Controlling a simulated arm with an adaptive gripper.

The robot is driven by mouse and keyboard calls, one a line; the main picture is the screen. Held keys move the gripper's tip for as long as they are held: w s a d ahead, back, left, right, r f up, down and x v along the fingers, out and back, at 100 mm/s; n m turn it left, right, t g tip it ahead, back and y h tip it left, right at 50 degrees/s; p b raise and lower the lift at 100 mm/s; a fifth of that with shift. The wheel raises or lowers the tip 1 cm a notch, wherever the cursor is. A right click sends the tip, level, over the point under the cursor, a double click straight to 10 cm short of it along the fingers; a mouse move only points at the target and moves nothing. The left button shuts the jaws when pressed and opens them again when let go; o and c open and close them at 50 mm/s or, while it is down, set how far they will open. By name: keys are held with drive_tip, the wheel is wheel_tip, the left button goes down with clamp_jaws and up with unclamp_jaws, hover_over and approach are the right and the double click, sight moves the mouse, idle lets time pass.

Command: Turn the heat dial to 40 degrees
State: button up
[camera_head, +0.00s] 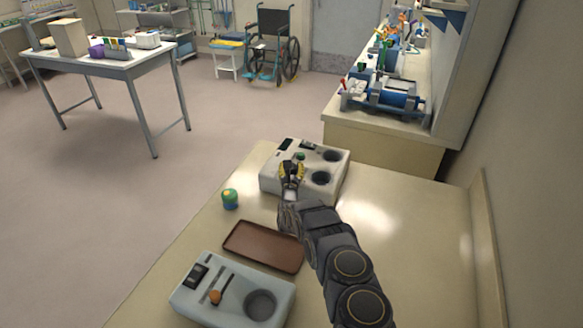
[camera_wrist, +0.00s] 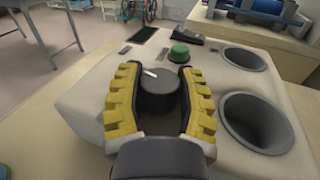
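The dial is a dark round knob (camera_wrist: 158,97) with a white pointer mark on its top, at the upper left of its face in the wrist view. It sits on the pale two-well warmer unit (camera_head: 331,156), which also fills much of the wrist view (camera_wrist: 90,100). My gripper (camera_head: 291,169) is over this unit, and its yellow-ribbed fingers (camera_wrist: 158,70) stand on either side of the dial. The fingers are apart with the dial between them; a narrow gap seems to show, and firm contact is not visible. In the head view the gripper hides the dial. Any degree markings are unreadable.
A green button (camera_wrist: 179,53) and dark display (camera_wrist: 187,37) lie just beyond the dial; two open wells (camera_wrist: 257,120) are at its right. A brown tray (camera_head: 264,246), green-capped jar (camera_head: 230,199) and second unit with one well (camera_head: 228,309) share the counter.

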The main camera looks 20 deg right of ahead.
drive_tip(key=o, duration=0.4)
drive_tip(key=v, duration=1)
drive_tip(key=shift+s+a, duration=0.2)
drive_tip(key=shift+s, duration=0.1)
drive_tip(key=shift+s+a, duration=0.2)
drive_tip(key=shift+s, duration=0.45)
